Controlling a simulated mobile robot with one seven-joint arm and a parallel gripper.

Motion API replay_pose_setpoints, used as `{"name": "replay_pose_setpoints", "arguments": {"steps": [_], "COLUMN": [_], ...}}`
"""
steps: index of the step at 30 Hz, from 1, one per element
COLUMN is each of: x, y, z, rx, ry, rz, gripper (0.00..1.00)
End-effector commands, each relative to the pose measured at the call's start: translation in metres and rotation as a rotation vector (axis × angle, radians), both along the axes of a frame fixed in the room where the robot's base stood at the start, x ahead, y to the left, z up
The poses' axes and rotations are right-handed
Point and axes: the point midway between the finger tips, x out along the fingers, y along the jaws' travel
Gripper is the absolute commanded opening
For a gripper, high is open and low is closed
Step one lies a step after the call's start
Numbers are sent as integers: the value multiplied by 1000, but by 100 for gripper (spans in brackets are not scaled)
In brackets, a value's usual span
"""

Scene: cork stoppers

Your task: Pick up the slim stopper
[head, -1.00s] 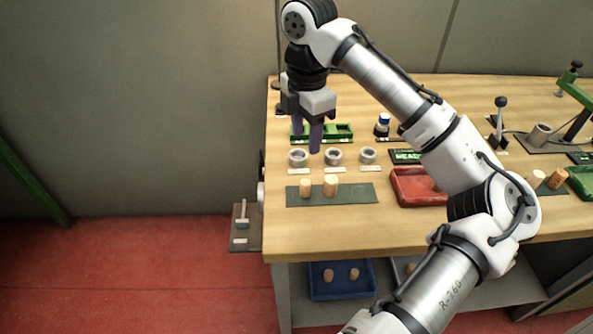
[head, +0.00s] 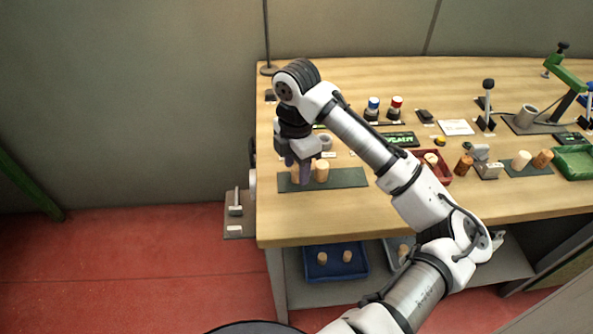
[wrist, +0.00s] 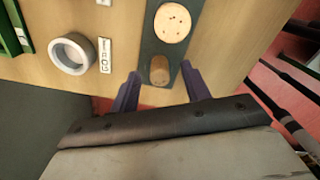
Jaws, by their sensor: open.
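The slim stopper (wrist: 160,70) is a small brown cork standing on a dark green mat (wrist: 151,47). A wider, paler stopper (wrist: 172,23) stands beside it on the same mat, and it also shows in the head view (head: 322,171). My gripper (head: 297,171) is open and points down over the left part of the mat. In the wrist view the slim stopper lies between the tips of my two purple fingers (wrist: 160,73), with room on both sides. In the head view my fingers partly hide the slim stopper.
A grey ring (wrist: 71,54) and a small label lie beside the mat. On the bench (head: 330,218) stand a red tray (head: 443,168) with stoppers, more corks and a green tray to the right. A blue bin (head: 336,264) sits on the lower shelf.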

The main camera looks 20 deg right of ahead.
Motion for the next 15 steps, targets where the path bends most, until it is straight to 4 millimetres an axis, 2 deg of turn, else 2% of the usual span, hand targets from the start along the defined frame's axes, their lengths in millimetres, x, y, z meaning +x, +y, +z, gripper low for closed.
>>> {"name": "replay_pose_setpoints", "arguments": {"steps": [4, 11, 15], "x": [0, 0, 0], "y": [-1, 0, 0], "z": [-13, -15, -15], "rx": [-1, -1, -1], "ry": [1, -1, 0], "rz": [-1, -1, -1], "gripper": [47, 47, 30]}}
